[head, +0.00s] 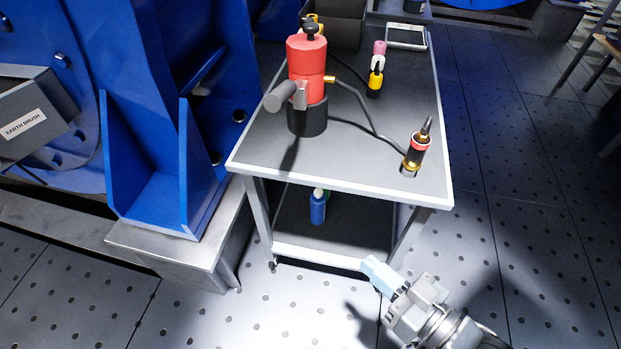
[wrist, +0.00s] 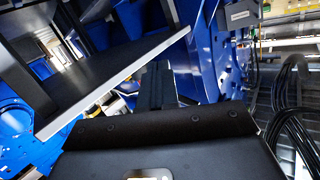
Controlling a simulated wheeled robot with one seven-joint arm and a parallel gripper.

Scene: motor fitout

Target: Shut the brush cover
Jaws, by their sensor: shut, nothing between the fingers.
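A grey box labelled EARTH BRUSH (head: 25,105) sits on the blue machine at the left edge of the head view. It is tilted and cut off by the frame, and I cannot tell how far its cover stands open. My gripper (head: 381,274) is at the lower right of the head view, with light-blue fingers shut and empty. It is in front of the cart, well to the right of the box and not touching it. In the wrist view, a small grey labelled piece (wrist: 238,15) shows on the blue machine, too small to read.
A cart (head: 345,187) stands between box and gripper, bearing a red pump (head: 307,57), a hose-fed tool (head: 415,150) and a yellow-black bottle (head: 375,82). A metal plinth (head: 175,250) juts out below the machine. The front floor is clear. Black cables (wrist: 285,105) hang right in the wrist view.

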